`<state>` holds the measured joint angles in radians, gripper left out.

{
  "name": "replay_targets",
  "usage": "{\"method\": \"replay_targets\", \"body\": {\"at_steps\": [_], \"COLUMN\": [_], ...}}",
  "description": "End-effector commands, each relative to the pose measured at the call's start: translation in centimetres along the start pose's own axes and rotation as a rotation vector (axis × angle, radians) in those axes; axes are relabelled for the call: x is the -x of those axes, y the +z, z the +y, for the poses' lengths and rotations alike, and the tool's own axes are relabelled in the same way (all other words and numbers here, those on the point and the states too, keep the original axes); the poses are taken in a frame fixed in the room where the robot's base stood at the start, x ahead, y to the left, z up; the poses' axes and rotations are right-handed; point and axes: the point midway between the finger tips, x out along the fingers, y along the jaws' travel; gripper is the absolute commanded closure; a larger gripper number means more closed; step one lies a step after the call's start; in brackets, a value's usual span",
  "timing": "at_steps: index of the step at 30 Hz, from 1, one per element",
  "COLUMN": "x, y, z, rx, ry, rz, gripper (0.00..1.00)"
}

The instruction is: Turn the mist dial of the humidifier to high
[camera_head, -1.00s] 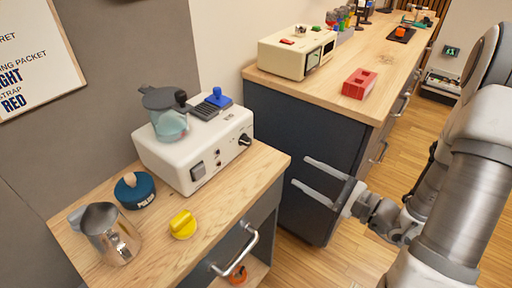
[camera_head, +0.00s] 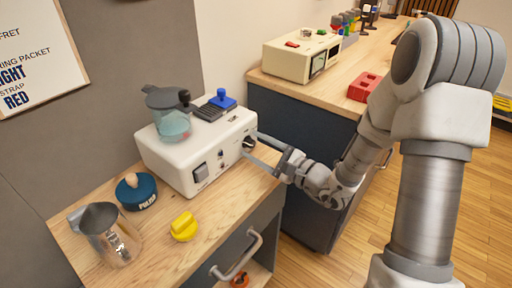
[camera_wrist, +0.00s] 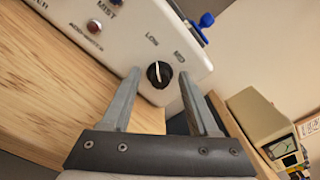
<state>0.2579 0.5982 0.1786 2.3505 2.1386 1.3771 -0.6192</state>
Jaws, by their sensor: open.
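The humidifier (camera_head: 195,155) is a white box with a teal tank (camera_head: 173,125) on top, standing on the wooden cabinet. Its black mist dial (camera_head: 248,143) is at the right end of the front panel. The wrist view shows the dial (camera_wrist: 159,75) with a white pointer line aimed roughly up towards LOW; MID is printed to its right. A HIGH label is not visible. My gripper (camera_wrist: 160,72) is open, its two fingers reaching either side of the dial with gaps visible. In the head view, my gripper (camera_head: 252,144) is right at the panel.
A steel pitcher (camera_head: 112,238), a blue polish tin (camera_head: 136,194) and a yellow knob-like piece (camera_head: 184,227) sit on the same cabinet, left of my arm. A cream device (camera_head: 300,58) and a red block (camera_head: 363,88) stand on the counter behind.

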Motion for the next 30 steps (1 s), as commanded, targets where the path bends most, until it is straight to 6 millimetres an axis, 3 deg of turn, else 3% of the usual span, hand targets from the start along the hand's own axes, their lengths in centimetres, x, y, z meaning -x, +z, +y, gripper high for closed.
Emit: {"method": "replay_targets", "body": {"at_steps": [8, 19, 30], "x": [-0.22, -0.19, -0.17], "y": [0.01, 0.01, 0.06], "z": [-0.01, -0.02, -0.08], "rx": [0.000, 0.000, -0.021], "ry": [0.000, 0.000, 0.000], "rz": [0.000, 0.000, 0.001], "gripper": [0.39, 1.00, 1.00]}}
